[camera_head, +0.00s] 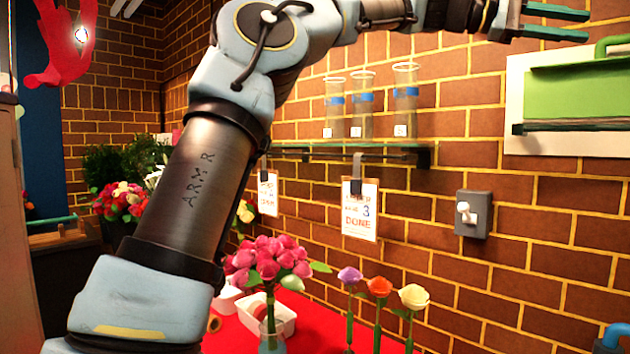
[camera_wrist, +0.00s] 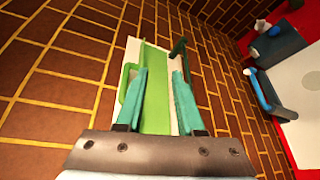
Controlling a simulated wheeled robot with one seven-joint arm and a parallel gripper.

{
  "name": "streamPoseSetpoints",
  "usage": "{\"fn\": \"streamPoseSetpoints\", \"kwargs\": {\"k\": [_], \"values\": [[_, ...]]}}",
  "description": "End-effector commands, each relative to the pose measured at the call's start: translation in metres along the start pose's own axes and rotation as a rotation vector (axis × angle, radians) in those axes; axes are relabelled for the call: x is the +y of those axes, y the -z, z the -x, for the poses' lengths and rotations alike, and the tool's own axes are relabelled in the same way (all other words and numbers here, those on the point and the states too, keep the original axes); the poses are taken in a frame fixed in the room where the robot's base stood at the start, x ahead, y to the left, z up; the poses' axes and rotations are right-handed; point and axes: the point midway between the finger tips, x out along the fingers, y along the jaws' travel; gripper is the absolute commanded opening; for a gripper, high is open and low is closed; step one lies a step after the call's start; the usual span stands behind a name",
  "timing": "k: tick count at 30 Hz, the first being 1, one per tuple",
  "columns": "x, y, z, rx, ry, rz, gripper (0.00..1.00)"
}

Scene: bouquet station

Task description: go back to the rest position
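My gripper (camera_head: 586,24) is at the upper right of the head view, its two teal fingers spread apart and pointing right. In the wrist view the fingers (camera_wrist: 159,76) are also apart, with nothing seen held between them. A green panel on a white backing (camera_head: 575,92) is on the brick wall, below my gripper in the head view. In the wrist view the green panel (camera_wrist: 155,108) shows behind and between the fingers. My arm crosses the left and top of the head view.
A wall shelf (camera_head: 345,153) holds three clear vases. Tags hang below it, beside a grey switch box (camera_head: 473,214). A pink bouquet (camera_head: 270,262), a white tray (camera_head: 284,318) and three single flowers (camera_head: 380,288) stand over the red table (camera_head: 232,338). More flowers (camera_head: 122,203) are at left.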

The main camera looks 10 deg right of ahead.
Motion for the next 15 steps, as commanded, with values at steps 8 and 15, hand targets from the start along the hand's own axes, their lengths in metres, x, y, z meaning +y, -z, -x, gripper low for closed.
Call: {"fn": "streamPoseSetpoints", "kwargs": {"k": [8,15], "values": [[-0.045,0.037,-0.003,0.114,0.095,-0.032,0.37],[-0.113,0.089,0.011,0.263,0.234,-0.073,0.37]]}}
